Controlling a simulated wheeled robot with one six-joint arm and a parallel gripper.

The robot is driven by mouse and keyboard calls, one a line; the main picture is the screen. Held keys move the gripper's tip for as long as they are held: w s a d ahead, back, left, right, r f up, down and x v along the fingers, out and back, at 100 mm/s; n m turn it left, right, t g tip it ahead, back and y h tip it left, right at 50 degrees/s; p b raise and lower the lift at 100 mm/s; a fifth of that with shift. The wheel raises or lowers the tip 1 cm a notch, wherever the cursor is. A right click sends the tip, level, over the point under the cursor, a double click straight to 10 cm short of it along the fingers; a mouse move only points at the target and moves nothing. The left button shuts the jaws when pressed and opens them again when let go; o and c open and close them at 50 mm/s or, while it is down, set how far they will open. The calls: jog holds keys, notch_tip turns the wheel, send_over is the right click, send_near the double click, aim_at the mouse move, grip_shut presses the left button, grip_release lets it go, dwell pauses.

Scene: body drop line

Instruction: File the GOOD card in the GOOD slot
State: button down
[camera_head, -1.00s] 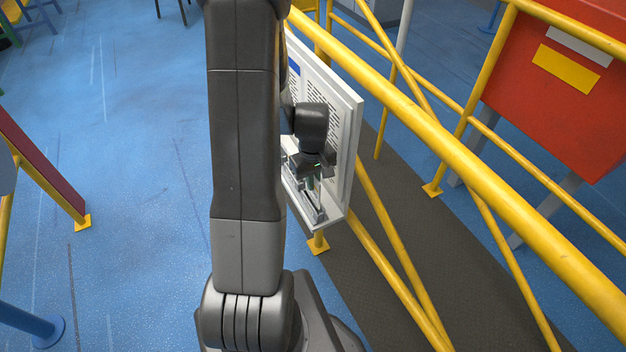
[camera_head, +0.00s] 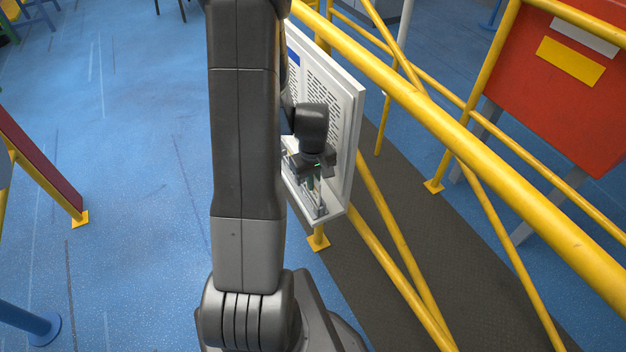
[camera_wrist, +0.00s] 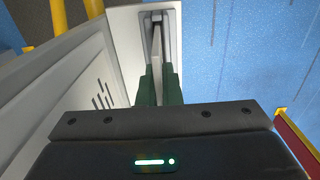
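My gripper (camera_wrist: 159,88) shows its two green fingers close together in the wrist view, with a thin pale card (camera_wrist: 155,62) edge-on between them. No lettering on the card can be read. Beyond the fingertips is a narrow grey slot holder (camera_wrist: 161,22) on the white ledge, and the card's far end lines up with it. I cannot tell how far the card is inside. In the head view my gripper (camera_head: 315,180) points down over the ledge (camera_head: 333,219) of a white board (camera_head: 349,130). My arm hides the board's left part, and slot labels cannot be read.
A yellow railing (camera_head: 440,134) runs close along the board's right side, above a dark ramp (camera_head: 440,255). A red panel (camera_head: 580,95) stands at the far right. Open blue floor (camera_head: 130,150) lies to the left, with a dark red panel (camera_head: 40,160) at its edge.

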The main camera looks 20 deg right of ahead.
jog(key=shift+f+b, duration=0.65)
jog(key=shift+f, duration=0.2)
jog(key=shift+r, duration=0.1)
jog(key=c, duration=1.5)
grip_release()
jog(key=shift+c, duration=0.2)
jog(key=shift+r, duration=0.1)
jog(key=shift+r+p, duration=2.15)
jog(key=shift+r, duration=0.8)
